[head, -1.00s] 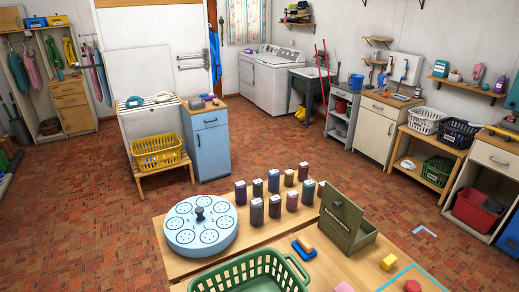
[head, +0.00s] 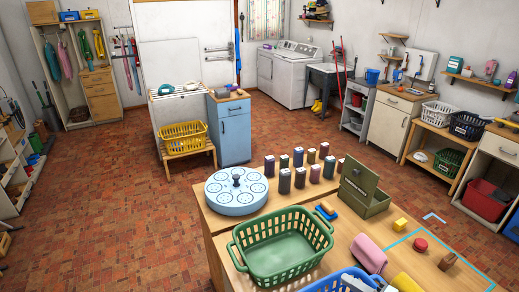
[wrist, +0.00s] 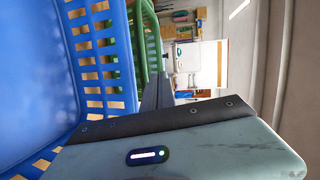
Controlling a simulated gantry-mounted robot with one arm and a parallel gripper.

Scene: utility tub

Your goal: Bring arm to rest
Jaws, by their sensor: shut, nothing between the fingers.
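My gripper (wrist: 155,82) shows in the wrist view as dark, closed fingers reaching away from a grey-green body with a dark bar and a small lit window. It is shut and empty. A blue basket (wrist: 97,70) fills the left of that view, close beside the fingers. A green basket (wrist: 146,35) is just beyond. In the head view a grey-white part, which I cannot clearly make out, shows at the bottom edge over the blue basket (head: 322,284).
The wooden table (head: 400,240) holds a green basket (head: 283,258), a round pale-blue holder (head: 236,195), several dark blocks, an olive box (head: 365,190), a pink roll (head: 369,253), a yellow block (head: 400,224) and a red piece (head: 420,244). Open tiled floor (head: 110,210) lies left.

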